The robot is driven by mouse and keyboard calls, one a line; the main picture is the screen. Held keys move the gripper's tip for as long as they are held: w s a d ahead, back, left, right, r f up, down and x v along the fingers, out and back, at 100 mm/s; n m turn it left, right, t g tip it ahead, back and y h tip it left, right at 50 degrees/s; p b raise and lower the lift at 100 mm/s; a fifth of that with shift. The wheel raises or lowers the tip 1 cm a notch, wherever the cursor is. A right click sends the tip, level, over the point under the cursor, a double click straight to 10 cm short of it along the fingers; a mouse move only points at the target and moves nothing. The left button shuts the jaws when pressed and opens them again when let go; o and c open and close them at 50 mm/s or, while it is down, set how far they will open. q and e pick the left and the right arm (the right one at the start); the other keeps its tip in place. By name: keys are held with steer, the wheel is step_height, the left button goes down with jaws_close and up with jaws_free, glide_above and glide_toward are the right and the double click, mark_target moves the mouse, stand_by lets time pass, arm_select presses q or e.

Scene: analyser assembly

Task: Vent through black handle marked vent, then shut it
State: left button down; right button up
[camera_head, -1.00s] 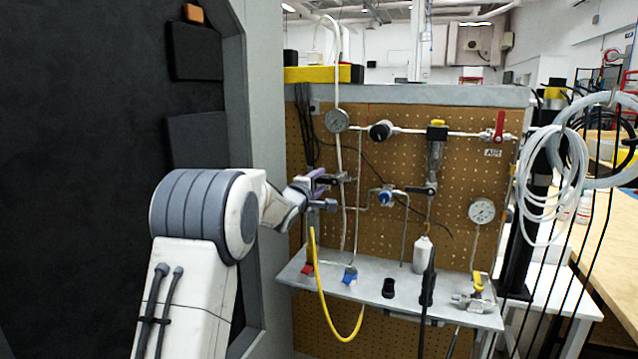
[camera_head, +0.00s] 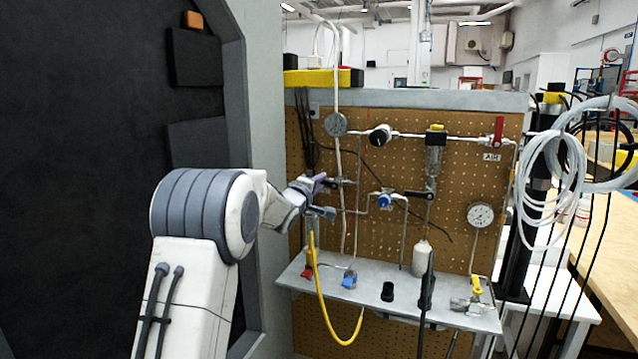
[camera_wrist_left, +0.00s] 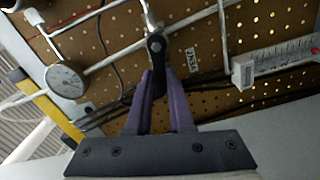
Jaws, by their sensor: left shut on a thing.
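The black handle (camera_wrist_left: 157,46) sits on a valve of the thin tubing in front of the pegboard. In the left wrist view its free end lies between the purple fingers of my left gripper (camera_wrist_left: 158,80), which is shut on it. A small white label with dark letters (camera_wrist_left: 191,60) is just right of the handle; its text is hard to read. In the head view my left gripper (camera_head: 328,197) is at the left part of the panel, and its fingers partly hide the handle (camera_head: 344,182). My right gripper is not in view.
A pressure gauge (camera_head: 335,124) is above the handle. A blue-knobbed valve (camera_head: 385,201) and another black lever (camera_head: 417,195) are to the right. A yellow hose (camera_head: 320,290) hangs below my gripper, in front of the grey shelf (camera_head: 400,308). A dark cabinet is at the left.

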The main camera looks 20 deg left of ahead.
arm_select(q)
steer(key=shift+s+d+r+m+b, duration=0.1)
steer(key=shift+d+r+m+b, duration=0.5)
steer(key=shift+m, duration=1.95)
steer(key=shift+w+d+r+m+b, duration=0.1)
steer(key=shift+d+r+m+b, duration=0.45)
steer(key=shift+m, duration=1.95)
steer(key=shift+s+d+r+m+b, duration=0.1)
steer(key=shift+d+r+m+b, duration=0.5)
steer(key=shift+m, duration=1.95)
steer(key=shift+d+f, duration=0.25)
steer(key=shift+f, duration=0.05)
steer(key=c, duration=0.8)
jaws_free()
